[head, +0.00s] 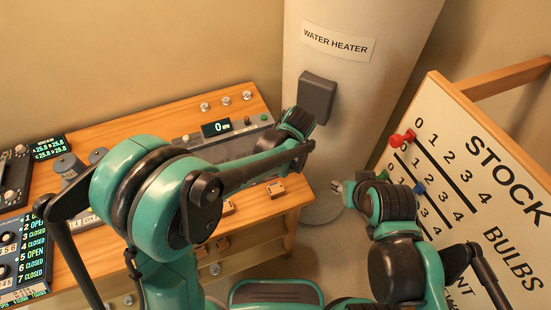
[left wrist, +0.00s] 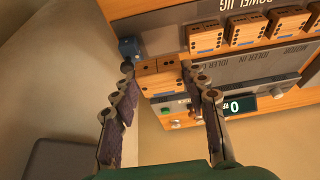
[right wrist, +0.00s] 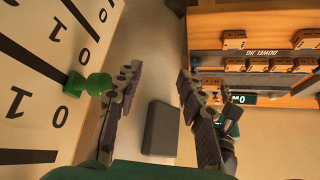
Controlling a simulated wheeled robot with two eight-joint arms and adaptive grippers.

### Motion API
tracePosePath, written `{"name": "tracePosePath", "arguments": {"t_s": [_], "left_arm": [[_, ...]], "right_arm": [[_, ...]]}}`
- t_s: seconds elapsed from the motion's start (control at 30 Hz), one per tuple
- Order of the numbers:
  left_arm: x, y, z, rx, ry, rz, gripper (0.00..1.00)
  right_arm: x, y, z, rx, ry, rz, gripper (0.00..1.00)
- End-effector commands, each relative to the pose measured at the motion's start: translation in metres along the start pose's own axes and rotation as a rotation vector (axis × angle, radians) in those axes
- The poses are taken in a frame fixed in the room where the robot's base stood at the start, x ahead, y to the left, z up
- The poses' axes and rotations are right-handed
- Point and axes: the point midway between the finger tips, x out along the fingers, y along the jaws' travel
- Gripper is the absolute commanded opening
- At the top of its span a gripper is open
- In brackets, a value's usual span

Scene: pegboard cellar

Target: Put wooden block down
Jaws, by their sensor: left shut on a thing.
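The wooden block (left wrist: 160,78), light wood with dark dots, sits between the fingertips of my left gripper (left wrist: 157,68) in the left wrist view. My left gripper is shut on it. In the head view the left arm reaches over the bench to the right, and I cannot make out the held block there. My right gripper (right wrist: 158,72) is open with nothing between its fingers in the right wrist view. In the head view it is between the water heater and the stock board.
Similar wooden blocks (left wrist: 246,32) stand in a row on the dowel jig, beside a blue piece (left wrist: 130,48). The bench (head: 130,128) carries a panel with a display (head: 216,128). A dark grey box (head: 317,97) is on the water heater (head: 350,60). The stock board (head: 470,190) stands right.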

Motion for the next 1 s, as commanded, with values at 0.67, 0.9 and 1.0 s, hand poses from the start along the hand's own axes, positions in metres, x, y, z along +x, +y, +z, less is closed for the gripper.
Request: {"name": "tracePosePath", "arguments": {"t_s": [0.67,0.9,1.0], "left_arm": [[0.054,-0.006,0.003,0.000,0.000,0.001,0.18],[0.058,-0.006,0.005,0.000,0.000,0.001,0.18],[0.061,-0.006,0.006,0.000,0.000,0.001,0.18]], "right_arm": [[0.016,0.000,0.011,0.000,0.000,0.000,0.39],[0.019,0.000,0.014,0.000,0.000,0.000,0.39],[0.022,0.000,0.016,0.000,0.000,0.000,0.39]]}}
